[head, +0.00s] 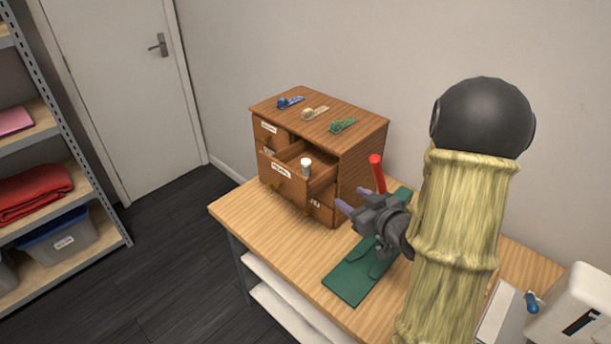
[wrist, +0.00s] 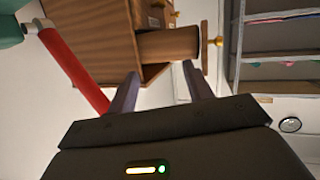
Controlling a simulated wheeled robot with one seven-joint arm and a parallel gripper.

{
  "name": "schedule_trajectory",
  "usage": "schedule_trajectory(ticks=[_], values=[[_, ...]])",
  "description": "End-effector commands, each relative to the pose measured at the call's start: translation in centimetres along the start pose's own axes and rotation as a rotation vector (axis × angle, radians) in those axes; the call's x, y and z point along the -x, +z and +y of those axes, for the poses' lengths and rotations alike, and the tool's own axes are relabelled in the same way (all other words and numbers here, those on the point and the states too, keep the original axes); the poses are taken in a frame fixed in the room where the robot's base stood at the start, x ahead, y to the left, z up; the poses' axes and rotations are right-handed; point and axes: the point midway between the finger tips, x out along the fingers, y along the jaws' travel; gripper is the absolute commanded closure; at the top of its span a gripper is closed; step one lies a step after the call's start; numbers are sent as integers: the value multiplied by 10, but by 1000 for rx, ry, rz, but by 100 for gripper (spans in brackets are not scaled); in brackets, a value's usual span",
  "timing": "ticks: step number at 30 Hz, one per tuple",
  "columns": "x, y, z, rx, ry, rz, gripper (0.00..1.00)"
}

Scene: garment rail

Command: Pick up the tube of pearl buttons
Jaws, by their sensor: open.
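A small white-capped tube (head: 306,168) stands upright in the open drawer (head: 284,179) of a wooden cabinet (head: 357,161). It looks like the tube of pearl buttons, though no label on it can be read. My gripper (head: 342,201) is open and empty, to the right of the drawer and apart from the tube. Its two purple fingers point towards the cabinet. In the wrist view my gripper (wrist: 159,71) faces the brown drawer (wrist: 167,46), which lies ahead of the fingertips. The tube cannot be made out in the wrist view.
A red upright rod (head: 377,174) stands close behind my gripper; it also shows in the wrist view (wrist: 72,66). A green mat (head: 348,285) lies on the table (head: 250,220). Blue (head: 289,102), beige (head: 314,113) and green (head: 343,126) items lie on the cabinet top. A white machine (head: 577,304) stands at right.

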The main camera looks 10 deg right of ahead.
Motion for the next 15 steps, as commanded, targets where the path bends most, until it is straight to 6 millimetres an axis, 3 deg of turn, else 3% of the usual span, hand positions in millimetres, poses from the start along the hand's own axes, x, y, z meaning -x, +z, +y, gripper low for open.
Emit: schedule_trajectory(ticks=[6, 15], values=[[15, -2, -2, -51, -103, 222, 49], [22, -6, 0, -65, -119, 275, 49]])
